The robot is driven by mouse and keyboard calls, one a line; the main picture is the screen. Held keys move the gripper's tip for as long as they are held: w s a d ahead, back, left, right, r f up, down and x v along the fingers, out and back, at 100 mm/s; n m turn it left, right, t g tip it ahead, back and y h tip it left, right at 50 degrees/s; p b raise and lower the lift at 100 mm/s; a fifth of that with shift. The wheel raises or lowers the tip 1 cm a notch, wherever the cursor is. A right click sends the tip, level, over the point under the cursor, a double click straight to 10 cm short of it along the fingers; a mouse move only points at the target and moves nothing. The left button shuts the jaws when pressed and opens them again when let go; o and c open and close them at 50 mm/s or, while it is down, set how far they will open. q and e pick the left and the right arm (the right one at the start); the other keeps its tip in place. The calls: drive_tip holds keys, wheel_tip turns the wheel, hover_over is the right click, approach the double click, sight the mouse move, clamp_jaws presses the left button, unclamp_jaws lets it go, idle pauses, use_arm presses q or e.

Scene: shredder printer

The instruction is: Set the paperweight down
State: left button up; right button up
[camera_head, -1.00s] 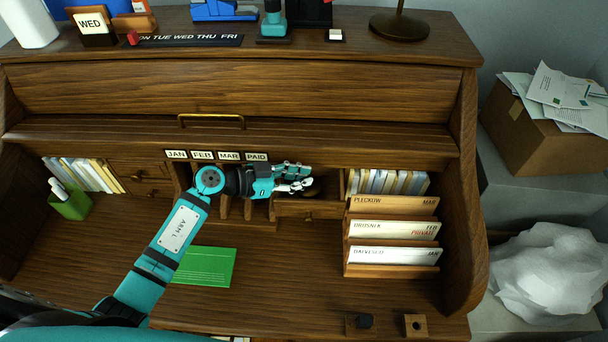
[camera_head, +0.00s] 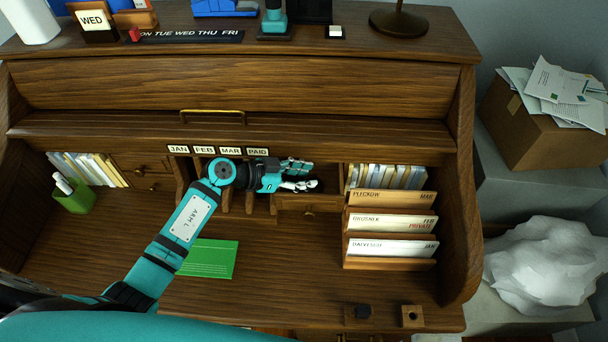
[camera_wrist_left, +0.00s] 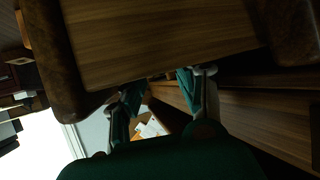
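My left gripper (camera_head: 306,177) is at the pigeonholes in the back of the desk, just right of the PAID label and above a small drawer. Its two fingers are apart, and I see nothing between them. In the left wrist view, my left gripper (camera_wrist_left: 163,77) also has a gap between its fingers, with wood beyond the tips. I cannot make out the paperweight with certainty in either view; the fingers and deep shadow hide part of the cubby. My right gripper does not show.
A letter rack (camera_head: 390,268) stands to the right, with small wooden blocks (camera_head: 411,317) at the front edge. A green card (camera_head: 210,259) lies under my left arm. A green pen cup (camera_head: 76,198) stands at left. The desk's middle is clear.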

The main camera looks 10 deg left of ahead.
use_arm(q)
drive_tip(key=shift+a+r, duration=0.1)
drive_tip(key=b+v, duration=0.1)
drive_tip(key=v, duration=1.1)
idle(0.9)
